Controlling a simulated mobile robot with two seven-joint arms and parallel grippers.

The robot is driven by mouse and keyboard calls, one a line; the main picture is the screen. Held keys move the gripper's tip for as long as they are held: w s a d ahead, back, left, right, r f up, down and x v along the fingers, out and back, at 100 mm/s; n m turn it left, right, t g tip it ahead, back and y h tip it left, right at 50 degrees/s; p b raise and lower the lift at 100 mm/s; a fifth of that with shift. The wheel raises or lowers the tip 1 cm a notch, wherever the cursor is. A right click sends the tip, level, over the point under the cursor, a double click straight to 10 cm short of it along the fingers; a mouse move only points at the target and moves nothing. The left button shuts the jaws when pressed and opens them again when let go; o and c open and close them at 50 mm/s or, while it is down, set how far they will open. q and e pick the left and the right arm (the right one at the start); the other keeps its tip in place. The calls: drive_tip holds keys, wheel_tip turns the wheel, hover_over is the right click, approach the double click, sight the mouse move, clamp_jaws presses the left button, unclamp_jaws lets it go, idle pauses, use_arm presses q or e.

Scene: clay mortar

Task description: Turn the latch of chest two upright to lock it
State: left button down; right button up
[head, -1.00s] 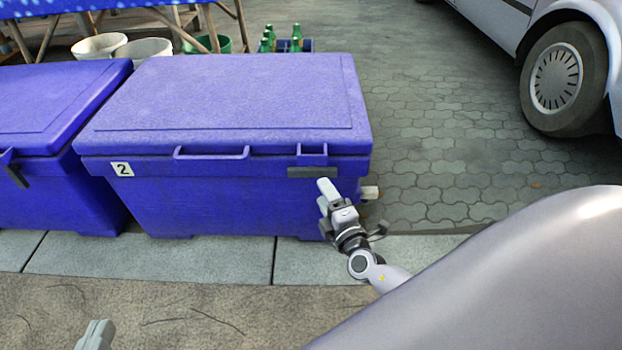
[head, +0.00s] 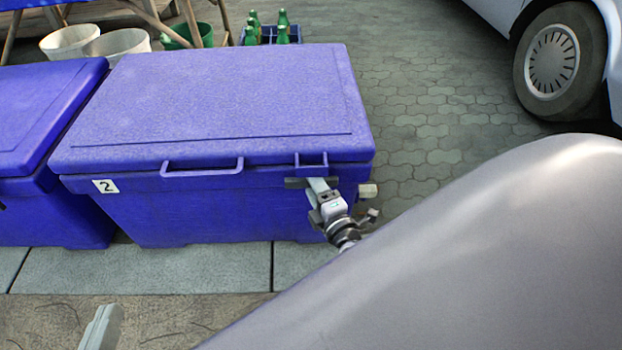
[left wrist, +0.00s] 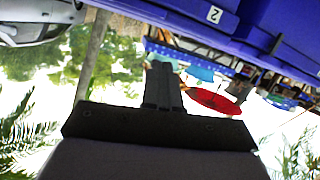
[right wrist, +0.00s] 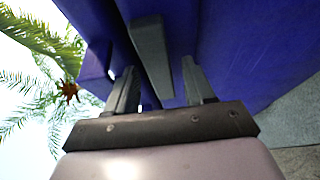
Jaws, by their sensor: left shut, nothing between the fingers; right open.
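Chest two (head: 215,205) is a closed blue chest with a "2" label on its front. Its latch (head: 294,183) is a dark grey bar lying level below the lid's right-hand bracket. My right gripper (head: 318,187) is at the latch's right part, hiding some of it. In the right wrist view, the open fingers (right wrist: 160,84) stand on either side of the grey latch bar (right wrist: 150,50); I cannot tell whether they touch it. My left gripper (head: 104,325) is low at the left, away from the chest; it shows shut and empty in the left wrist view (left wrist: 163,85).
Another blue chest (head: 45,110) stands to the left. A pale fitting (head: 368,191) sticks out at chest two's right side. Buckets (head: 115,45) and a crate of green bottles (head: 270,33) are behind. A vehicle (head: 560,60) stands at the far right. Paving right of the chest is clear.

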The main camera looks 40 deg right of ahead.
clamp_jaws()
idle(0.3)
